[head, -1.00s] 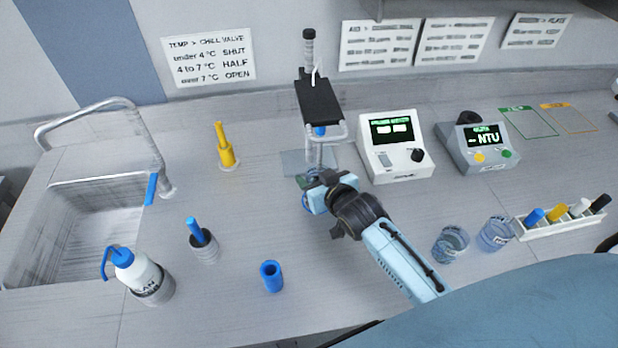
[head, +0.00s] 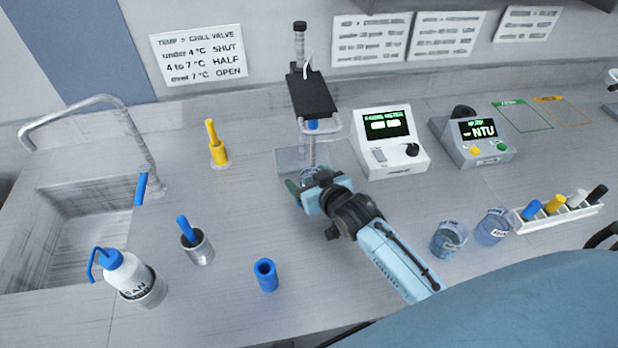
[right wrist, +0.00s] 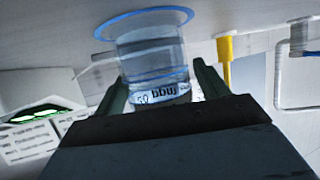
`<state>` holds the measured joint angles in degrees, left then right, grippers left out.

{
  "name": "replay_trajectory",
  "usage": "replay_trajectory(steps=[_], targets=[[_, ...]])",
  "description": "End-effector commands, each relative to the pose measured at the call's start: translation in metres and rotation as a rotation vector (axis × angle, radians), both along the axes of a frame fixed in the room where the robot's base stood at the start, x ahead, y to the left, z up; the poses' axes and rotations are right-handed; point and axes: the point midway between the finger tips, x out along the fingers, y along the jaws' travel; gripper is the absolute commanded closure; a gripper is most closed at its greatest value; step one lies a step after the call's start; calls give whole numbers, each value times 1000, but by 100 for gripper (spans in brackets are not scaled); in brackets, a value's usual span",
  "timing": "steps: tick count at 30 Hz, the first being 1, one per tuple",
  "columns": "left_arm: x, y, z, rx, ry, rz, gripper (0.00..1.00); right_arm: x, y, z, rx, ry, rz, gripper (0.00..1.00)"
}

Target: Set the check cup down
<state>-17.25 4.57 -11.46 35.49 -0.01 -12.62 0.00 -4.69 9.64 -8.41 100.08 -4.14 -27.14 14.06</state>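The check cup (right wrist: 152,65) is clear, with a dark printed label, and shows upside down in the right wrist view. It appears to stand over a blue ring (right wrist: 192,14) on the counter. My right gripper (head: 306,181) is low at the front of the stand; its fingers are on either side of the cup. A narrow gap shows between the cup and one finger, so the gripper looks open around it. In the head view the gripper mostly hides the cup. My left gripper is not in view.
The stand with a black plate (head: 313,94) rises just behind the gripper. A white meter (head: 391,145) and grey NTU meter (head: 474,137) stand to the right. Two clear cups (head: 448,240) (head: 492,227) are front right.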

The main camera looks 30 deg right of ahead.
Motion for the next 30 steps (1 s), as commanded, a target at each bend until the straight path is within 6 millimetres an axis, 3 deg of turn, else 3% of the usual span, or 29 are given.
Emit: replay_trajectory(steps=[10,24,30], targets=[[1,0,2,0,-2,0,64,-7,0,6,0,1,0,27],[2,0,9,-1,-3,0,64,-89,-6,40,0,2,0,27],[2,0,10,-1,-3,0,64,-108,-7,47,0,1,0,27]])
